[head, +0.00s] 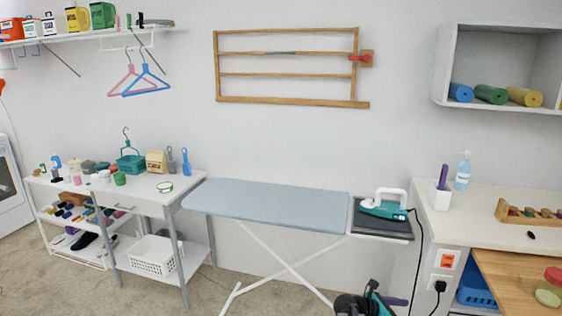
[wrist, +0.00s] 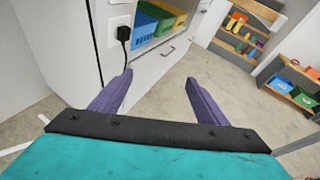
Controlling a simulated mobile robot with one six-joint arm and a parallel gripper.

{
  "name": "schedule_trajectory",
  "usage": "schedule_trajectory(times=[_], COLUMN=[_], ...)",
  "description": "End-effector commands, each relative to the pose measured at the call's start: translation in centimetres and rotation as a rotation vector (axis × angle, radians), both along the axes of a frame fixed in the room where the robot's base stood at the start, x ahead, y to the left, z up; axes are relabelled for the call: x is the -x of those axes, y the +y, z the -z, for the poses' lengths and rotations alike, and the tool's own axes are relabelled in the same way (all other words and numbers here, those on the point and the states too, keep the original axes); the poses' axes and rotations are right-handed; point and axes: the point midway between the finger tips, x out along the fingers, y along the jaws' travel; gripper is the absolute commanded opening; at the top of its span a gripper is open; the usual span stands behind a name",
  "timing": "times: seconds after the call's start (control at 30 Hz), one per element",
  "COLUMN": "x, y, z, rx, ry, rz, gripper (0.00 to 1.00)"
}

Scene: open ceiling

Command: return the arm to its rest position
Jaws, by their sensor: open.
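My gripper (wrist: 159,76) shows in the wrist view with its two purple fingers spread apart and nothing between them. In the head view, part of my arm and gripper (head: 395,301) shows at the bottom edge, right of center. It is low, in front of the right end of the ironing board (head: 270,203) and below the iron (head: 384,206). The rest of my arm is cut off by the frame.
The right counter (head: 455,209) stands close by, with a socket and black plug (head: 440,286) on its side; the plug (wrist: 124,36) also shows in the wrist view. Colored bins (wrist: 158,24) sit in an open compartment. Bare floor (wrist: 165,100) lies beyond my fingers.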

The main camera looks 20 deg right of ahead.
Motion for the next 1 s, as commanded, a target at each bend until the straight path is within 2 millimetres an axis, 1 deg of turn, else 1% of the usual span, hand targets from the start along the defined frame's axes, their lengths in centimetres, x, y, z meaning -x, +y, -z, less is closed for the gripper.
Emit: schedule_trajectory(times=[0.03,0.1,0.27,0.3,0.37,0.4,0.47,0.6,0.67,0.7,0.77,0.8,0.9,1.0], x=[-0.1,0.0,0.9,1.3,2.0,2.6,3.5,6.3,7.7,8.7,10.3,11.5,14.3,17.0], y=[1.9,4.3,9.9,11.3,13.4,14.9,17.0,21.9,24.0,25.4,27.5,28.9,32.1,35.2], z=[1.9,4.5,10.1,11.5,13.5,14.8,16.7,20.8,22.4,23.4,24.9,25.8,27.7,29.2], rx=[-0.033,-0.080,-0.190,-0.218,-0.260,-0.289,-0.328,-0.421,-0.457,-0.481,-0.514,-0.535,-0.576,-0.605], ry=[-0.002,-0.015,-0.054,-0.065,-0.083,-0.095,-0.115,-0.164,-0.185,-0.202,-0.228,-0.244,-0.292,-0.342], rz=[-0.010,-0.015,-0.003,0.005,0.022,0.036,0.060,0.142,0.187,0.221,0.280,0.322,0.445,0.581], gripper=[0.68,0.68,0.68,0.68,0.68,0.68,0.68,0.68,0.68,0.68,0.68,0.68,0.68,0.68])
